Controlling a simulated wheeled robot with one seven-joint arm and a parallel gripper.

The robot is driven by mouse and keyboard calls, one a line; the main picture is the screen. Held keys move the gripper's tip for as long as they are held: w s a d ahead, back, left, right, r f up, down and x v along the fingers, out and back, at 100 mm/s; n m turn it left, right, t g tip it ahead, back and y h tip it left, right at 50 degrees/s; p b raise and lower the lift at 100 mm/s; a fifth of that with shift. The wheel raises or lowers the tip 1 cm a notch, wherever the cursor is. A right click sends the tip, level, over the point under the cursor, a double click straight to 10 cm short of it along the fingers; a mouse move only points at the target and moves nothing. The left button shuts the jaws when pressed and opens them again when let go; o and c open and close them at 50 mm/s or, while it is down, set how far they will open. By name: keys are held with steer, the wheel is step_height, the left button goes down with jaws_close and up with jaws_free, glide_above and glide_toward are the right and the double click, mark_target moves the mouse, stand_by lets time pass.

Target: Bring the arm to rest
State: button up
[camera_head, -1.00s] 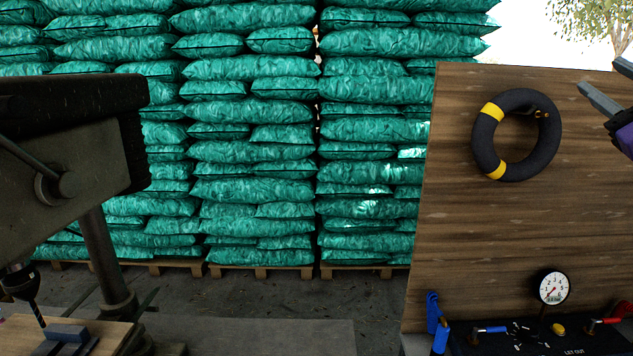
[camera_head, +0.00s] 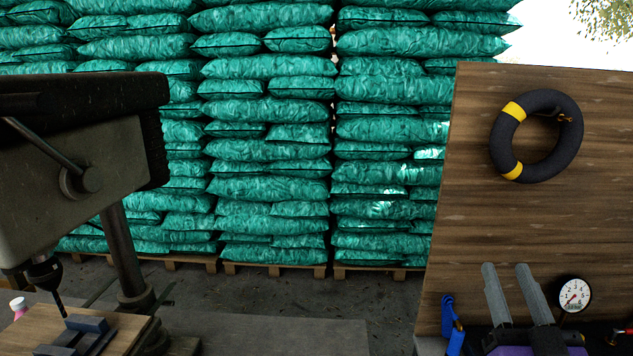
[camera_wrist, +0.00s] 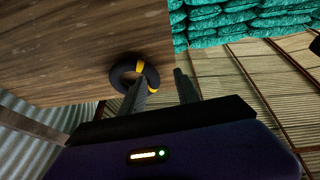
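My gripper (camera_head: 506,275) is at the lower right of the head view, in front of the wooden board and left of the pressure gauge. Its two grey fingers point up and stand apart with nothing between them. In the wrist view the fingers (camera_wrist: 161,86) also show apart and empty. They point toward the wooden board and the stacked bags. The rest of my arm is below the head view's edge.
A wooden board (camera_head: 480,220) carries a black hose ring with yellow bands (camera_head: 503,110). A gauge (camera_head: 574,294) and a blue-handled tool (camera_head: 448,318) are near my gripper. A drill press (camera_head: 75,170) stands at left. Green bags (camera_head: 270,150) are stacked on pallets behind.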

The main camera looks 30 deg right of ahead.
steer(key=s+a+f+n+y, duration=0.2)
steer(key=s+a+f+y, duration=0.2)
steer(key=a+f, duration=0.35)
steer(key=s+a+f+n+y, duration=0.1)
steer(key=s+a+f+y, duration=0.25)
steer(key=a+f, duration=0.4)
steer(key=s+a+f+n+g+y, duration=0.3)
steer(key=s+a+f+n+y, duration=0.1)
steer(key=s+a, duration=0.6)
step_height(320, 180, down, 3)
steer(key=shift+s+a+r+g+y, duration=0.2)
steer(key=shift+s+g+y, duration=0.2)
steer(key=shift+s+y, duration=0.45)
steer(key=shift+s, duration=0.1)
